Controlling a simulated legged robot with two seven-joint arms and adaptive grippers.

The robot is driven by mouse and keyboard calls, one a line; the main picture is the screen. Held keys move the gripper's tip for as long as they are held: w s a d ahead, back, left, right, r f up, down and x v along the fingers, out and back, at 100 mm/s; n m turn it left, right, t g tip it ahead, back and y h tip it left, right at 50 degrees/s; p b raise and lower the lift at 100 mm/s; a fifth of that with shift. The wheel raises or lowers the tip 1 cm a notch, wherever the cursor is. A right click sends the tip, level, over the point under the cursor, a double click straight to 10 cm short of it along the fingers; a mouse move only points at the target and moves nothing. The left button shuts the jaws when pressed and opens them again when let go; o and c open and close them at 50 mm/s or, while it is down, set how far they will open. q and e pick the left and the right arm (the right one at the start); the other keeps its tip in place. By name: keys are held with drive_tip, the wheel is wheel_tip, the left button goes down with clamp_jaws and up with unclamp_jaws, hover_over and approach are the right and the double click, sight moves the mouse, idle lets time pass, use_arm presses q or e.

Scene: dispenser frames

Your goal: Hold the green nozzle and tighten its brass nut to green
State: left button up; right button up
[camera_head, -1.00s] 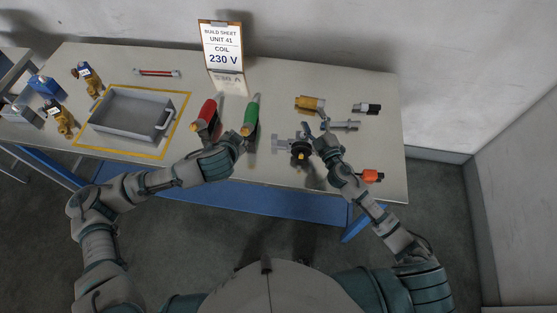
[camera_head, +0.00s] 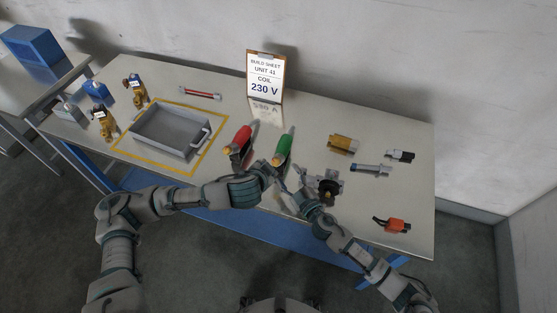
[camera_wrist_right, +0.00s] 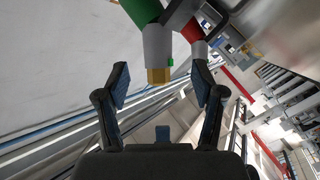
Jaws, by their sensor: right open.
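The green nozzle (camera_head: 284,147) stands tilted on the table, right of a red nozzle (camera_head: 241,138). In the right wrist view the green nozzle (camera_wrist_right: 140,10) has a grey collar with a brass nut (camera_wrist_right: 159,75) at its end. A small green mark shows beside the nut. My right gripper (camera_wrist_right: 160,84) is open, its fingers on either side of the nut in that view, with no contact visible. My left gripper (camera_head: 271,169) is at the lower end of the green nozzle; its fingers are too small and overlapped to tell their grip.
A black-knobbed fitting (camera_head: 327,188) lies just right of my right gripper. A brass part (camera_head: 342,144), a grey cylinder (camera_head: 371,169) and an orange part (camera_head: 391,224) lie farther right. A grey tray (camera_head: 145,142) and a sign (camera_head: 265,78) stand left and behind.

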sight(278, 160)
drive_tip(key=x, duration=0.8)
drive_tip(key=shift+w, duration=0.25)
drive_tip(key=shift+a, duration=0.1)
clamp_jaws()
drive_tip(key=shift+f, duration=0.1)
drive_tip(key=shift+s+f, duration=0.1)
idle(0.3)
